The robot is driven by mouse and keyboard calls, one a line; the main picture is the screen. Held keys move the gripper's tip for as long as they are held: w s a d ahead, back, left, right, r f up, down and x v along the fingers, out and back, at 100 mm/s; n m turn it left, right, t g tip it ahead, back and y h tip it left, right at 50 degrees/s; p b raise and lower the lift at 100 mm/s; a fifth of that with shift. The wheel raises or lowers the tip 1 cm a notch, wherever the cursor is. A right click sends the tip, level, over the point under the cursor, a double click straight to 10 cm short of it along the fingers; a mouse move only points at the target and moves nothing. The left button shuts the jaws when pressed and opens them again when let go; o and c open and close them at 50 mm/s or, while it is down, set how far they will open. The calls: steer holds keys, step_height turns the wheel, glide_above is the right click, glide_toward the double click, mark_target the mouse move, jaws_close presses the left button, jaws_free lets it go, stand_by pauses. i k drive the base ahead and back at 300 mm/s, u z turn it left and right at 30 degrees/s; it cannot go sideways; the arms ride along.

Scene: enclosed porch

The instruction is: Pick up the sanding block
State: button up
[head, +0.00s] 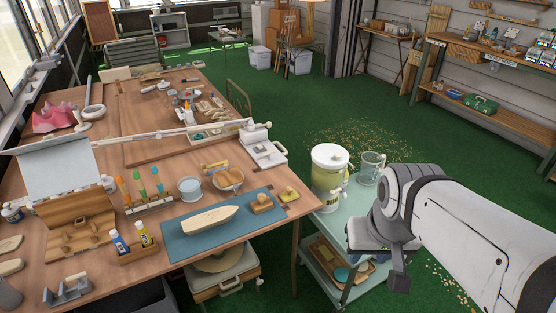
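A small tan block (262,203) with a raised top lies on the right end of the blue mat (184,246) on the workbench; it looks like the sanding block, though it is small here. A yellowish piece (288,194) lies just right of it, and I cannot tell exactly what that is. A pale wooden boat hull (208,220) lies on the mat to the left. My gripper (388,262) hangs at the right, over the front of the green cart and apart from the bench and block. Its fingers are seen partly, so its opening is unclear.
The green cart (345,221) right of the bench (272,233) carries a yellow-and-white dispenser (328,178) and a clear jug (371,167). Green floor (300,105) is open beyond.

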mark_target(263, 203)
steer(key=u, duration=0.05)
steer(key=i, duration=1)
steer(key=z, duration=0.05)
